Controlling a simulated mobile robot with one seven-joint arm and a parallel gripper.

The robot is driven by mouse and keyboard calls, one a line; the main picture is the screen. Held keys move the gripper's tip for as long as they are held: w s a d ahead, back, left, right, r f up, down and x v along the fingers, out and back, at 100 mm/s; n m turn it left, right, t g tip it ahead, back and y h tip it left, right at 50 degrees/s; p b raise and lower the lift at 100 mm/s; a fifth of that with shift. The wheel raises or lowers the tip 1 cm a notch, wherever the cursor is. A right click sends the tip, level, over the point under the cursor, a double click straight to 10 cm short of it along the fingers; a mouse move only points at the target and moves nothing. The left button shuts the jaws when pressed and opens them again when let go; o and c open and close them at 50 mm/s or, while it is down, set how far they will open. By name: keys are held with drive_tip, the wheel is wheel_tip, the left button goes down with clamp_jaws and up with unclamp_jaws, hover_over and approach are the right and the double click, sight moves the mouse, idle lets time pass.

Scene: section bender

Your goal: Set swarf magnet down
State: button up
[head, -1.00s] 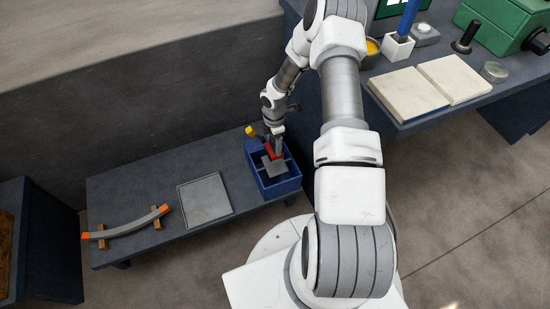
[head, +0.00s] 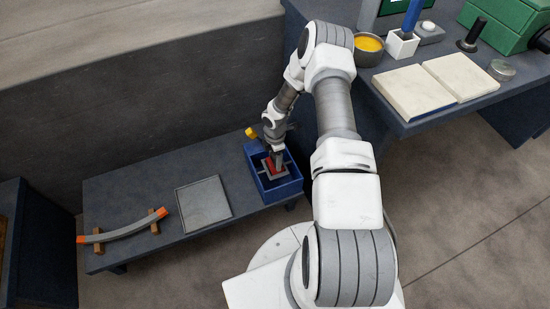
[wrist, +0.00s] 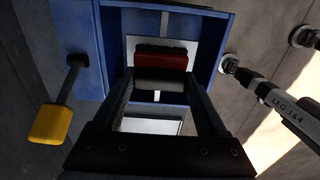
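The swarf magnet, which I take to be the red block with a dark top and grey lower part (wrist: 160,65), is between the fingertips of my gripper (wrist: 160,82). In the wrist view both fingers lie against its sides. In the head view the red block (head: 267,166) is low inside a blue open box (head: 282,193), with my gripper (head: 276,160) pointing down into it. A pale grey plate (wrist: 152,126) shows beneath the block inside the box. I cannot tell whether block and plate touch.
The box stands at the right end of a low dark bench. A grey square tray (head: 203,204) lies left of it, then a curved bar with orange ends (head: 127,230) on wooden supports. A yellow-handled tool (wrist: 48,123) sticks out beside the box. Bare bench lies between these.

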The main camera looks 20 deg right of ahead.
drive_tip(key=o, duration=0.4)
drive_tip(key=shift+c, duration=0.2)
drive_tip(key=shift+r, duration=0.1)
wheel_tip(320, 180, up, 12)
drive_tip(key=p, duration=0.4)
wheel_tip(320, 180, up, 15)
drive_tip(key=m+h, duration=0.2)
drive_tip(key=m, duration=0.1)
hover_over(275, 158)
drive_tip(key=s+a+r+m+t, duration=0.1)
drive_tip(key=s+r+m, duration=0.1)
drive_tip(key=r, duration=0.5)
drive_tip(key=s+r+m+t, duration=0.1)
drive_tip(key=s+r+m, duration=0.15)
drive_tip(key=r, duration=0.55)
drive_tip(key=s+a+r+m+t, duration=0.1)
drive_tip(key=s+a+r+m, duration=0.2)
drive_tip(key=s+r, duration=0.2)
drive_tip(key=s+a+r+m+t+y, duration=0.1)
drive_tip(key=s+a+r+m, duration=0.2)
drive_tip(key=s, duration=0.5)
drive_tip(key=s+a+r+m+t+y, duration=0.1)
drive_tip(key=s+a+r+m, duration=0.2)
drive_tip(key=s+r, duration=0.4)
drive_tip(key=shift+r+m+t, duration=0.15)
drive_tip(key=shift+m+t, duration=0.15)
drive_tip(key=shift+m, duration=0.45)
